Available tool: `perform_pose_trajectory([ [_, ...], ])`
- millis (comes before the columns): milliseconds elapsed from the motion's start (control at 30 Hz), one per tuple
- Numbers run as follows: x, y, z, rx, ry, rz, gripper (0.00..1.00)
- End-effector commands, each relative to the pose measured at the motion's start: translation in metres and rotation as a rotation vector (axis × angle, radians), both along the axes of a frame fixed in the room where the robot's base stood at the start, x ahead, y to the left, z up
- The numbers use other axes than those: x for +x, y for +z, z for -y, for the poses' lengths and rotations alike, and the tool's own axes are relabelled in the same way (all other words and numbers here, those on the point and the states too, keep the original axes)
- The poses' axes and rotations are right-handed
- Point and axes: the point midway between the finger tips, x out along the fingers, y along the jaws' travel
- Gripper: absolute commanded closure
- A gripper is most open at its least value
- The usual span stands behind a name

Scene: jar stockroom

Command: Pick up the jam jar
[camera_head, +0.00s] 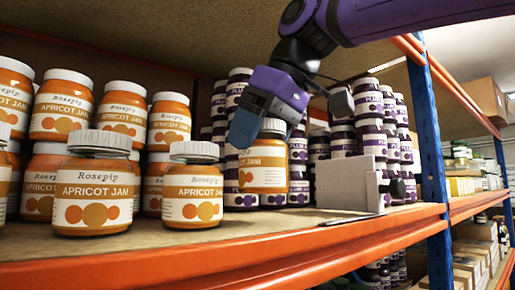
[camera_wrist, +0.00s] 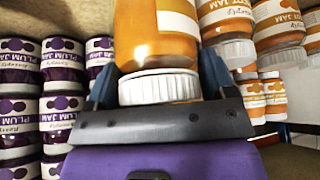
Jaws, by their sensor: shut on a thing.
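My gripper (camera_head: 264,126) reaches down from above at the middle of the shelf and is shut on an apricot jam jar (camera_head: 264,168). The jar has orange contents, a white and orange label and a white lid. It looks upright, and its base appears a little above the shelf board. In the wrist view, my gripper (camera_wrist: 159,84) has a finger on each side of the white lid, and the held jar (camera_wrist: 155,45) fills the top middle. Its base is outside that view. The fingers partly hide the lid in the head view.
Several apricot jam jars (camera_head: 94,190) stand at the left, some stacked. Stacked plum jam jars (camera_head: 370,135) stand behind and right of the held jar. A grey metal bookend (camera_head: 345,183) stands at the right. The orange shelf edge (camera_head: 220,258) runs along the front; a blue post (camera_head: 428,150) bounds the right.

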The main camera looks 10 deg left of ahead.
Motion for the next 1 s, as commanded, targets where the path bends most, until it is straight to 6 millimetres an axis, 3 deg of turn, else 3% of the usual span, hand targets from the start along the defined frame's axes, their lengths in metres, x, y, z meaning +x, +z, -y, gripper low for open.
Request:
perform_pose_trajectory([
  [300,-0.066,0.008,0.023,0.002,0.001,0.003,0.69],
  [500,-0.099,0.011,0.034,0.002,0.000,0.002,0.69],
  [700,-0.117,0.012,0.039,0.002,0.000,0.001,0.69],
  [1000,-0.121,0.012,0.041,0.002,0.000,0.001,0.69],
])
